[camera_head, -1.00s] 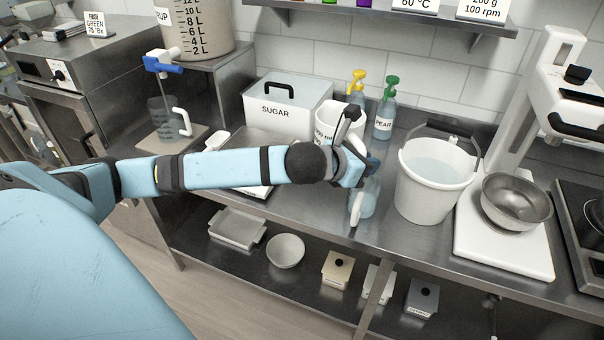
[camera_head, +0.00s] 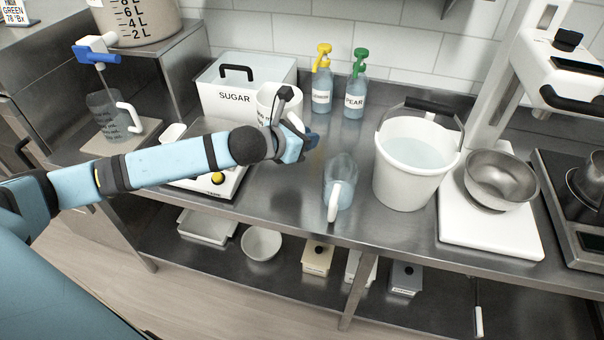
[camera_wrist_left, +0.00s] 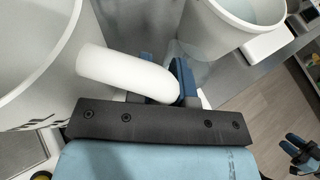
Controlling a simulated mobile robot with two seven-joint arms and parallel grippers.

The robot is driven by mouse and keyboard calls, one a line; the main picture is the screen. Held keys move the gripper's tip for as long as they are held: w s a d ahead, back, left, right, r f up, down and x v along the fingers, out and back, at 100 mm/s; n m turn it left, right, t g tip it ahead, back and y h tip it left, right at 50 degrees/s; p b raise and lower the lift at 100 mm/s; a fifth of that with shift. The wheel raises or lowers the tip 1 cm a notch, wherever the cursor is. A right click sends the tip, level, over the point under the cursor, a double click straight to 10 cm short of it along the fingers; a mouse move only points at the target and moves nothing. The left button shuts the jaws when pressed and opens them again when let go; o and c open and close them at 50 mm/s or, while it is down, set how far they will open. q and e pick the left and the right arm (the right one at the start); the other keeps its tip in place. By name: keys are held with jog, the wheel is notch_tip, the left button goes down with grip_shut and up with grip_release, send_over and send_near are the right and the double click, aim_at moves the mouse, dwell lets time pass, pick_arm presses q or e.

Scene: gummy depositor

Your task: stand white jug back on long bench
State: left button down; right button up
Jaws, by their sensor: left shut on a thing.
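The white jug (camera_head: 268,102) shows in the head view beside the sugar box, partly hidden by my left gripper. My left gripper (camera_head: 306,138) is shut on the jug's white handle. In the wrist view the white jug (camera_wrist_left: 45,88) fills the left side, with its handle (camera_wrist_left: 125,72) between the blue fingers. The jug looks upright. Its base is hidden, so I cannot tell whether it touches the long bench (camera_head: 275,205). My right gripper (camera_wrist_left: 303,147) seems to show small at the wrist view's lower right edge, too small to read.
A clear jug (camera_head: 340,185) with a white handle stands near the front edge. A white bucket (camera_head: 405,175) of liquid is right of it. The sugar box (camera_head: 228,100), a scale (camera_head: 205,185) and two spray bottles (camera_head: 322,92) (camera_head: 355,98) stand around. Bare bench lies between scale and clear jug.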

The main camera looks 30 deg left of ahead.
pick_arm(q)
notch_tip(320, 180, down, 12)
jog(key=shift+r, duration=0.1)
pick_arm(e)
jog(key=shift+w+a+r, duration=0.15)
jog(key=shift+a+r, duration=0.05)
jog(key=shift+r, duration=0.05)
pick_arm(q)
jog(key=shift+f, duration=0.3)
pick_arm(e)
jog(key=shift+f, duration=0.1)
pick_arm(q)
jog(key=c, duration=1)
grip_release()
jog(key=shift+c, duration=0.2)
jog(key=shift+r, duration=0.15)
